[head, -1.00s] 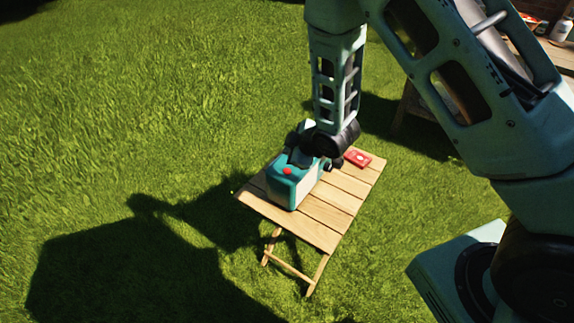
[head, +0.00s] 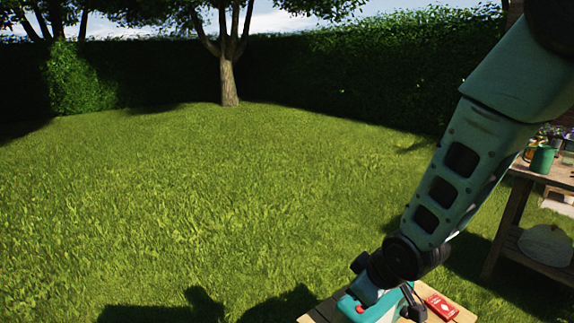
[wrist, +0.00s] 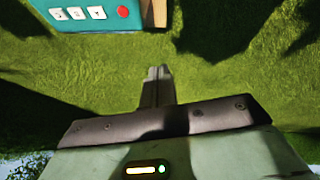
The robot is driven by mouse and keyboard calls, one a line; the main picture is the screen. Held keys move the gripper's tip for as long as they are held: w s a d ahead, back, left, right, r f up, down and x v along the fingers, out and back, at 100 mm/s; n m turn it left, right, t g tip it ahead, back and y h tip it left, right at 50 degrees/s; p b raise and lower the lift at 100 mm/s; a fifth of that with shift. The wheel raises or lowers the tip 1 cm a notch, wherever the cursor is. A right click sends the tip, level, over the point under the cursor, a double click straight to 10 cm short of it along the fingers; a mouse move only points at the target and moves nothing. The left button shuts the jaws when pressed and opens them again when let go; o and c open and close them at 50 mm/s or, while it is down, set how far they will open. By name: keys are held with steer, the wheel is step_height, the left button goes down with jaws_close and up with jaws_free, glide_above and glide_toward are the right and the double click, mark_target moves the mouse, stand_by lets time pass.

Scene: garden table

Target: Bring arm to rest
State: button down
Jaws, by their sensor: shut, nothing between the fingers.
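My gripper (wrist: 158,73) is shut and empty in the wrist view, its two fingers together over grass. In the head view my arm reaches down from the upper right to the small table at the bottom edge, and the fingers cannot be made out clearly there. A teal box (head: 376,311) with a red button is beside my wrist in the head view, cut off by the frame edge. In the wrist view the box (wrist: 75,14) shows white buttons and a red one at the upper left, apart from the fingers.
The slatted wooden table (head: 464,317) bears the box and a small red packet (head: 440,306). A wooden bench (head: 520,180) with pots, including a green one (head: 542,159), stands at the right. Open grass (head: 200,200) lies left, with a tree (head: 229,80) and hedge behind.

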steer(key=s+r+g, duration=0.2)
steer(key=s+r, duration=0.2)
steer(key=s, duration=0.4)
steer(key=s+r+m+g+h+p, duration=0.1)
steer(key=s+r, duration=0.4)
steer(key=s, duration=0.3)
steer(key=s+r+m+g+h+p, duration=0.1)
steer(key=s+r, duration=0.3)
steer(key=s, duration=0.4)
steer(key=shift+a+r+g, duration=0.2)
steer(key=shift+a+g, duration=0.25)
steer(key=shift+g, duration=0.35)
